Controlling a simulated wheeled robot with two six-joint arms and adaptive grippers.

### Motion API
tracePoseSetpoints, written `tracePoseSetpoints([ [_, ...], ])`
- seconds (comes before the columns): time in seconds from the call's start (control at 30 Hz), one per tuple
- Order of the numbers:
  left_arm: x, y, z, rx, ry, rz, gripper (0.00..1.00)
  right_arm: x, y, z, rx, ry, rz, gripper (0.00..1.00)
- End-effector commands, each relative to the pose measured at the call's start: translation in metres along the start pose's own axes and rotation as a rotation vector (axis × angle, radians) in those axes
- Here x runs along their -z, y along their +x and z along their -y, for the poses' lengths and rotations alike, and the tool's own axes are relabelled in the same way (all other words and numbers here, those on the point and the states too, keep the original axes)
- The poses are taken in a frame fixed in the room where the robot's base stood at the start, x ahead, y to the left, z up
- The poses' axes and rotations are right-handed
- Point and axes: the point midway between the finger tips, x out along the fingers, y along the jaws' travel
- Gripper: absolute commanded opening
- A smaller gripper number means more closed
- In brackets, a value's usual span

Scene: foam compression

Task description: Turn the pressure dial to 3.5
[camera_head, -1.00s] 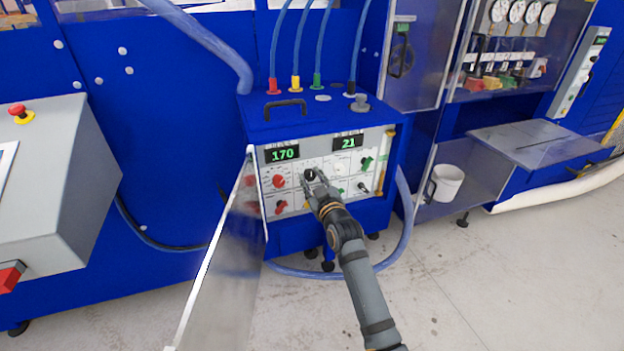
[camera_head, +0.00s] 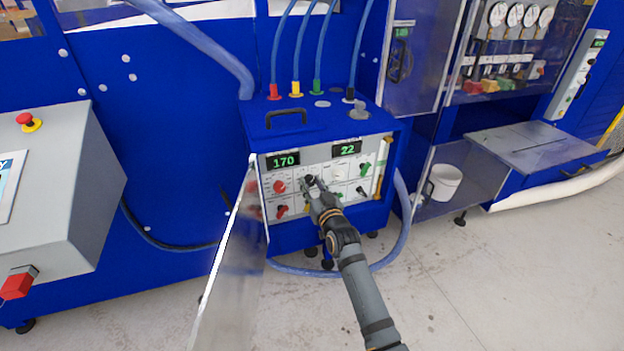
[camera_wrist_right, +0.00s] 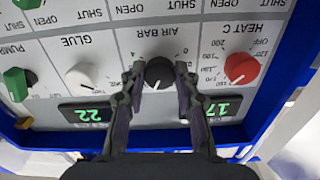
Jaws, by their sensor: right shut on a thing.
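The pressure dial is a black knob marked AIR BAR (camera_wrist_right: 159,73) on the white control panel (camera_head: 325,179), with a pale pointer mark. The wrist view shows the panel upside down. The dial's exact reading cannot be told, as the fingers cover part of its scale. My right gripper (camera_wrist_right: 157,79) is shut on the dial, one finger on each side. In the head view the right gripper (camera_head: 313,184) reaches the panel's middle and partly hides it. My left gripper is not in view.
Beside the dial are a red HEAT knob (camera_wrist_right: 241,69) and a white GLUE knob (camera_wrist_right: 81,77). Green displays read 170 (camera_head: 284,161) and 22 (camera_head: 347,150). A clear door (camera_head: 232,270) stands open at the panel's left. A white bucket (camera_head: 446,183) stands to the right.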

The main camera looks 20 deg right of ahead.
Motion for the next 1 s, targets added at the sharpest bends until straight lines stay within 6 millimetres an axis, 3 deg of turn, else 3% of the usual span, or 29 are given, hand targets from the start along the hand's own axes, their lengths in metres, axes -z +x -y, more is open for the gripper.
tracePoseSetpoints([
  [0.5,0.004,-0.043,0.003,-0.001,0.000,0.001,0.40,0.003,0.000,0.000,0.000,0.488,0.001,0.00],
  [1.0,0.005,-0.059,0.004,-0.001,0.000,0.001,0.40,0.001,0.000,0.000,0.000,0.914,-0.001,0.00],
])
